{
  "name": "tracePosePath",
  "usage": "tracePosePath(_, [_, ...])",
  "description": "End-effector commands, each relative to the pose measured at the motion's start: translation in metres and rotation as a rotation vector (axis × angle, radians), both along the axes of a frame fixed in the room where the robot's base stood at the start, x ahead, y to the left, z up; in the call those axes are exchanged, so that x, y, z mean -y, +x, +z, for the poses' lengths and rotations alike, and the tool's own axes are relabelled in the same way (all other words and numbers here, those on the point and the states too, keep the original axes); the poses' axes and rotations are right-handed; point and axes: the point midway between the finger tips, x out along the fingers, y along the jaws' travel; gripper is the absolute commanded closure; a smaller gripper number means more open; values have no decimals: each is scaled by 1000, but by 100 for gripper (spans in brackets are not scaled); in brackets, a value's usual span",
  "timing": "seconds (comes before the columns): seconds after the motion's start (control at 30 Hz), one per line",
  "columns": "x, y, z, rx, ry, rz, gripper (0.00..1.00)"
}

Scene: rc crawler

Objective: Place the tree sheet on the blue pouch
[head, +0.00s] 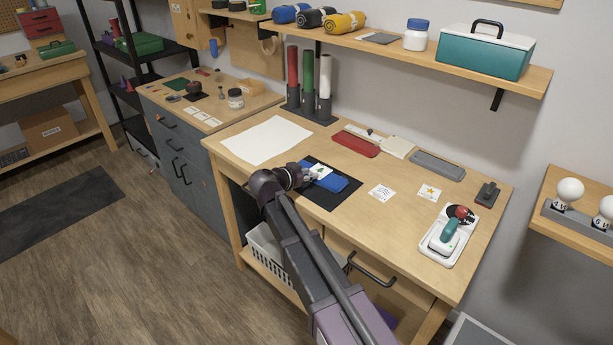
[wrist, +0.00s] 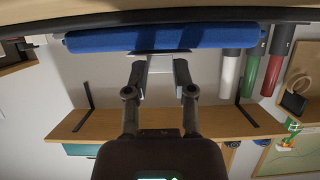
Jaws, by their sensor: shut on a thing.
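The tree sheet (head: 320,171) is a small white sheet with a green print. It lies over the blue pouch (head: 338,184), and I cannot tell whether they touch. My gripper (head: 294,176) is shut on the sheet's near-left edge. In the wrist view, which looks upside down, the fingers (wrist: 160,72) hold the pale sheet edge-on (wrist: 160,56). The long blue pouch (wrist: 165,37) is right by it there. The pouch rests on a black mat (head: 327,202) on the wooden table. The gripper hides part of the pouch and sheet.
A white paper (head: 266,140) lies to the left. Two small cards, one plain-looking (head: 382,191) and one with a star (head: 429,192), lie to the right. A white tray with a tool (head: 446,240) is further right. Coloured tubes (head: 308,75) stand behind.

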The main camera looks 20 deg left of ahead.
Motion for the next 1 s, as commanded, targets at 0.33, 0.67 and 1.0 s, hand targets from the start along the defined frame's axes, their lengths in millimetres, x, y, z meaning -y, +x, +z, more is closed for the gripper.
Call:
tracePosePath(0.33, [0, 0, -3, 0, 0, 0, 61])
tracePosePath(0.67, [1, 0, -3, 0, 0, -1, 33])
tracePosePath(1.0, [1, 0, 1, 0, 0, -1, 33])
